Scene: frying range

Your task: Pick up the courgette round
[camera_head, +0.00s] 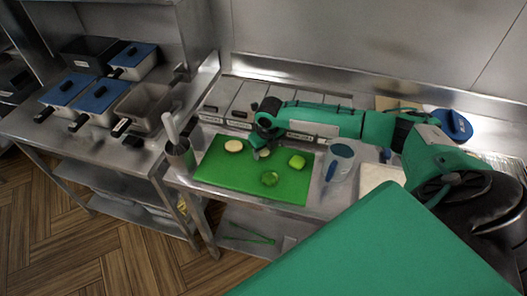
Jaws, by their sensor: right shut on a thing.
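My right gripper (261,151) points down over the green cutting board (215,174). It is shut on a small pale piece (264,154), mostly hidden by the fingers; its kind and whether it touches the board are hard to tell. A pale round slice (234,146) lies on the board left of the gripper. A green round piece (270,178) lies nearer the front edge, and a bright green piece (298,161) lies to the right. I cannot tell for sure which is a courgette round. My left gripper is not in view.
A grey cup with a pale-handled tool (179,155) stands left of the board. Metal bins (240,98) line the back. Blue-lidded pans (97,98) sit on the left counter.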

